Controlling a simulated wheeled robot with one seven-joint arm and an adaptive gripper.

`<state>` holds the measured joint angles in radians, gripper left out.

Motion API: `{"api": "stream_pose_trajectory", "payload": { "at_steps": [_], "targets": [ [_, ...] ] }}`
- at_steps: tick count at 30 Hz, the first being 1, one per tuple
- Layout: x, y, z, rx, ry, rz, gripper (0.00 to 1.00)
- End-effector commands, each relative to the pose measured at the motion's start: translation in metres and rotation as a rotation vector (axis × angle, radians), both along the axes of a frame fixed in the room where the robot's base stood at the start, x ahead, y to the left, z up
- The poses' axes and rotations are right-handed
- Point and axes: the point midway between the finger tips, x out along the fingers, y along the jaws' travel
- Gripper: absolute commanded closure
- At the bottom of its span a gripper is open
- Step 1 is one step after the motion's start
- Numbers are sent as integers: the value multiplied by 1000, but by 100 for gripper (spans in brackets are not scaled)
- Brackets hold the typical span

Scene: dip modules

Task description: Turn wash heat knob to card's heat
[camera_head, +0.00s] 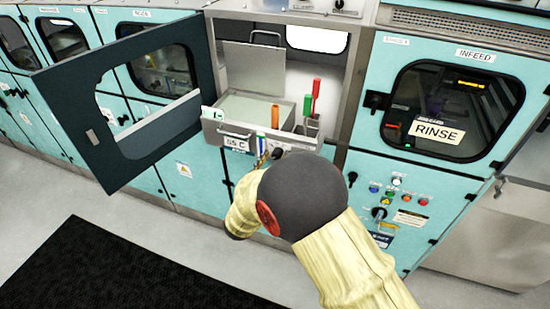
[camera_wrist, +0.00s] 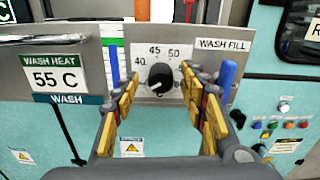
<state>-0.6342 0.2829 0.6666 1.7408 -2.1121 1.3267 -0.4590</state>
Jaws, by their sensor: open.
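The black wash heat knob (camera_wrist: 160,77) is in the middle of the wrist view, on a pale dial plate marked 40, 45 and 50. Other dial marks are partly hidden by my fingers. A small white mark on the knob seems to lie at its lower left; its exact setting is hard to read. The WASH HEAT card (camera_wrist: 56,80) reads 55 C, left of the knob; it also shows in the head view (camera_head: 236,144). My gripper (camera_wrist: 160,90) is open, with yellow-padded fingers left and right of the knob. I cannot tell whether they touch it.
A blue lever (camera_wrist: 227,75) stands close to the right finger, under the WASH FILL label (camera_wrist: 222,44). A striped level gauge (camera_wrist: 114,62) is left of the knob. In the head view, an open dark door (camera_head: 70,115) stands at left.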

Motion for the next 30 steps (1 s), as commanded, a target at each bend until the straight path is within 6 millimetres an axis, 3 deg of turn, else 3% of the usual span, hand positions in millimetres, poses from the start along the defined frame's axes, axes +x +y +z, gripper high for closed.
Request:
{"api": "stream_pose_trajectory", "payload": {
  "at_steps": [11,30],
  "targets": [
    [6,-3,0,1,1,0,57],
    [6,-2,0,1,1,0,93]
  ]
}}
